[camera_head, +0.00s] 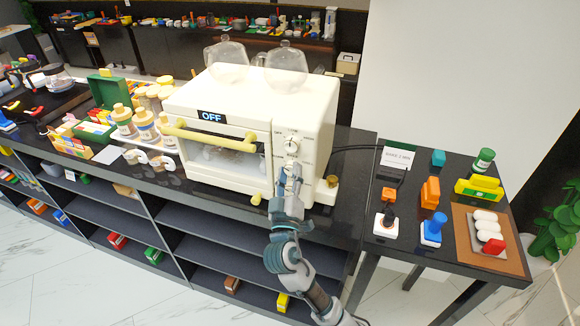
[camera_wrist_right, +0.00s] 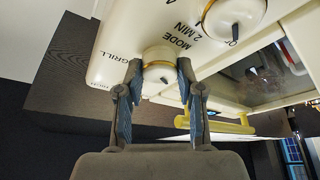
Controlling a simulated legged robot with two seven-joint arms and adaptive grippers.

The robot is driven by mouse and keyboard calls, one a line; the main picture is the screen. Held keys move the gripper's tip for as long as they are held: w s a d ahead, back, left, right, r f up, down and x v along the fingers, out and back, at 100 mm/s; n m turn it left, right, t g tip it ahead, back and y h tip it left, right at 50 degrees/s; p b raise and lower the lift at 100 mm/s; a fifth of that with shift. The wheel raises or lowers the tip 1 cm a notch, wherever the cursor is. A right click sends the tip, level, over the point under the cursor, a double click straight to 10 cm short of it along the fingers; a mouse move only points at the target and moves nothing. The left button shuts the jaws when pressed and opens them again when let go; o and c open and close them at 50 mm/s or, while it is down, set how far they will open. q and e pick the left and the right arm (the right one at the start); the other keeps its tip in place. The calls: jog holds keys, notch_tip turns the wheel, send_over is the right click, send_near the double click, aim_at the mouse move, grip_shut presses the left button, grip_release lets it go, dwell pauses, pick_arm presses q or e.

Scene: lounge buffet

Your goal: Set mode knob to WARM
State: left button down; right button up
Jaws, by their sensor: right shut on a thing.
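A cream oven (camera_head: 228,120) with a display reading OFF (camera_head: 211,116) stands on the dark counter. Its mode knob (camera_wrist_right: 160,72), cream with a gold ring, has the printed words MODE and GRILL near it in the right wrist view. My right gripper (camera_wrist_right: 159,84) has one finger on each side of this knob and is shut on it. In the head view my right gripper (camera_head: 290,172) is at the lower right of the oven front and covers the knob. A second knob (camera_wrist_right: 234,16) sits above it (camera_head: 292,146). No WARM mark is readable. My left gripper is not in view.
A yellow door handle (camera_head: 212,137) runs across the oven front, left of the knobs. Glass domes (camera_head: 286,60) stand on the oven. Bottles (camera_head: 145,125) stand to its left. A side table (camera_head: 455,252) at right holds stamps and small blocks.

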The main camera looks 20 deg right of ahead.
jog(key=n+y+p, duration=0.1)
jog(key=n+p, duration=0.1)
jog(key=shift+r+p, duration=0.2)
jog(key=shift+p, duration=0.15)
jog(key=shift+f+n+y+p, duration=0.3)
jog(key=shift+n+p, duration=0.4)
jog(key=shift+n, duration=0.2)
jog(key=o, duration=1.2)
jog(key=shift+a, duration=0.1)
jog(key=shift+c, duration=0.2)
